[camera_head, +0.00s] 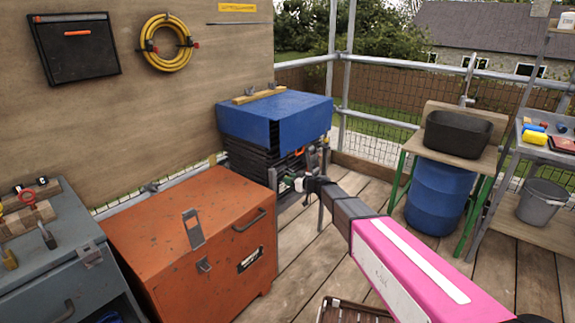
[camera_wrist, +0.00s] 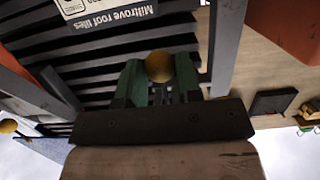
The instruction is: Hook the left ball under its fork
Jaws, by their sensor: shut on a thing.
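A yellow-brown ball (camera_wrist: 159,66) sits between the green fingers of my gripper (camera_wrist: 159,82) in the wrist view, and the gripper is shut on it. In the head view my gripper (camera_head: 300,183) is at the front of the tile stack, below the hanging blue cover (camera_head: 305,122); the ball cannot be made out there. A second yellow ball (camera_wrist: 8,126) shows at the left edge of the wrist view. I cannot make out a fork or a cord clearly in either view.
Dark roof tiles (camera_head: 250,152) with a label (camera_wrist: 110,8) are stacked on a grey stand. An orange chest (camera_head: 190,245) stands close at the left. A blue barrel (camera_head: 436,195) under a bench stands at the right.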

